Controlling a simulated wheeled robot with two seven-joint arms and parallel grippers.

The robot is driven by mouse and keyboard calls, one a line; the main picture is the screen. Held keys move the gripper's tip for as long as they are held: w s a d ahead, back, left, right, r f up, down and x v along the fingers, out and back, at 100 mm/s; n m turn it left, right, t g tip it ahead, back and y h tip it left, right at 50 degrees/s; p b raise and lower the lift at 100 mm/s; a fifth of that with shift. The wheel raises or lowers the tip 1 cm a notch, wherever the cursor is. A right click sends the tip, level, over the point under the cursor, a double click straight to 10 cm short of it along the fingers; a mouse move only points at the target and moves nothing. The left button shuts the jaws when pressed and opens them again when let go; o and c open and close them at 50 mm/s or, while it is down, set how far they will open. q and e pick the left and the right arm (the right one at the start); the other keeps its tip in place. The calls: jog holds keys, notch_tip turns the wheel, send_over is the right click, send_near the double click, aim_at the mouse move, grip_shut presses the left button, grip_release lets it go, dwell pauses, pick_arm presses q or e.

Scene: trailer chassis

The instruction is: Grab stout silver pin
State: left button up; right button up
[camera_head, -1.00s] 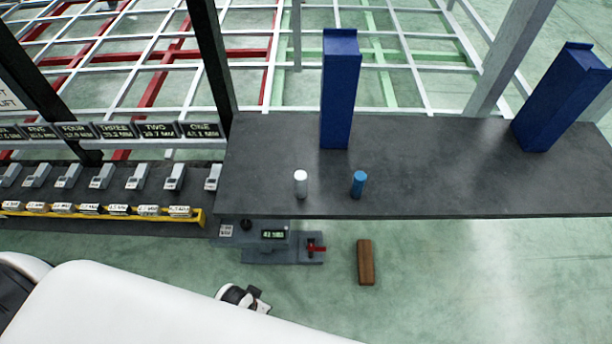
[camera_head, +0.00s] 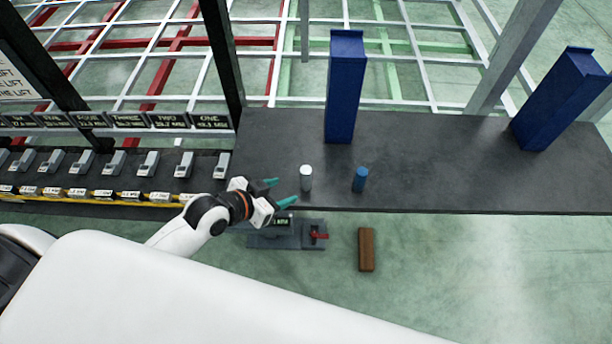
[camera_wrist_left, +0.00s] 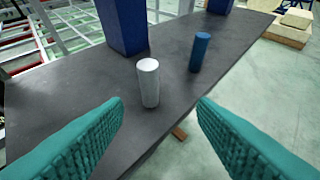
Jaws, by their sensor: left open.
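The stout silver pin (camera_head: 306,178) stands upright on the dark shelf (camera_head: 450,165), near its front edge. It looks white to light grey. In the left wrist view the silver pin (camera_wrist_left: 148,83) stands ahead, between and beyond the fingertips. My left gripper (camera_head: 281,191) is open and empty, just left of the pin, with its teal fingers pointing toward it. The teal fingers also show in the left wrist view (camera_wrist_left: 160,115), spread wide and not touching the pin. My right gripper is not in view.
A blue pin (camera_head: 360,179) stands right of the silver one. Two tall blue boxes (camera_head: 345,90) (camera_head: 562,100) stand on the shelf. A row of grey devices (camera_head: 148,163) lies to the left. Below the shelf are a grey device (camera_head: 287,236) and a brown block (camera_head: 366,249).

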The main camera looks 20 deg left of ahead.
aim_at(302, 173)
pick_arm(q)
jog(key=shift+t+h, duration=0.3)
jog(key=shift+t, duration=0.1)
jog(key=w, duration=0.2)
jog(key=w+d+f, duration=0.1)
jog(key=w, duration=0.1)
jog(key=w+f+p, duration=0.1)
jog(key=w, duration=0.1)
jog(key=shift+w+d, duration=0.4)
jog(key=shift+p+x, duration=0.65)
jog(key=shift+x, duration=2.25)
jog(key=shift+s, duration=0.1)
jog(key=shift+c, duration=0.3)
grip_shut()
